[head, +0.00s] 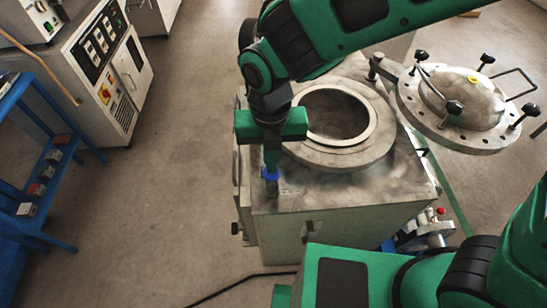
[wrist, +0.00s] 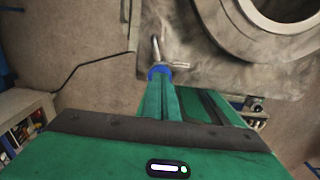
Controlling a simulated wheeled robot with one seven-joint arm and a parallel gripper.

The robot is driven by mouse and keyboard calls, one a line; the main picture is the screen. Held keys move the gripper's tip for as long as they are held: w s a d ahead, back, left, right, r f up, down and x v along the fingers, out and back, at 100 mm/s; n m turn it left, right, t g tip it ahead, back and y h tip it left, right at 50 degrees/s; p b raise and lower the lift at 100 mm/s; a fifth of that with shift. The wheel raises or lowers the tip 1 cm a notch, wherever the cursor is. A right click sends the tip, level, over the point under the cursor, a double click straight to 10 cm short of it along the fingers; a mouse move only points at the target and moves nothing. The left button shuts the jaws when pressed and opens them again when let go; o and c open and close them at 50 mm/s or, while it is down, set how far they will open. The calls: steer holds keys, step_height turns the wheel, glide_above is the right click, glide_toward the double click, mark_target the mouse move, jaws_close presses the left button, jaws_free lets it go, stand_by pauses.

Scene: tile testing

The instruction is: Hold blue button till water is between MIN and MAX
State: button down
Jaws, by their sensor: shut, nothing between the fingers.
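The blue button (head: 270,176) is a small round blue cap on a metal fitting at the front left corner of the tank's top. It also shows in the wrist view (wrist: 157,70), with a metal spout or pin beyond it. My green gripper (head: 271,165) points down over the button with its fingers together and empty. The fingertips appear to touch the button's top; whether they press it down cannot be told. The steel tank (head: 345,217) has a round open mouth with a dark inside. I cannot make out water or MIN and MAX marks.
The tank's heavy round lid (head: 470,97), with several black knobs, is swung open at the right. A white control cabinet (head: 97,70) and a blue rack (head: 40,160) stand at the left. The floor between rack and tank is clear apart from a black cable (head: 235,283).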

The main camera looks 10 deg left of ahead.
steer(key=shift+f, duration=0.1)
steer(key=shift+f, duration=0.7)
steer(key=shift+s+f, duration=0.1)
steer(key=shift+f, duration=0.1)
steer(key=shift+s+d+f, duration=0.1)
steer(key=shift+d, duration=0.05)
stand_by(2.4)
stand_by(0.8)
steer(key=shift+r, duration=0.4)
step_height(320, 180, up, 14)
steer(key=shift+w+f, duration=0.2)
steer(key=shift+w, duration=0.05)
steer(key=shift+r, duration=0.15)
stand_by(0.7)
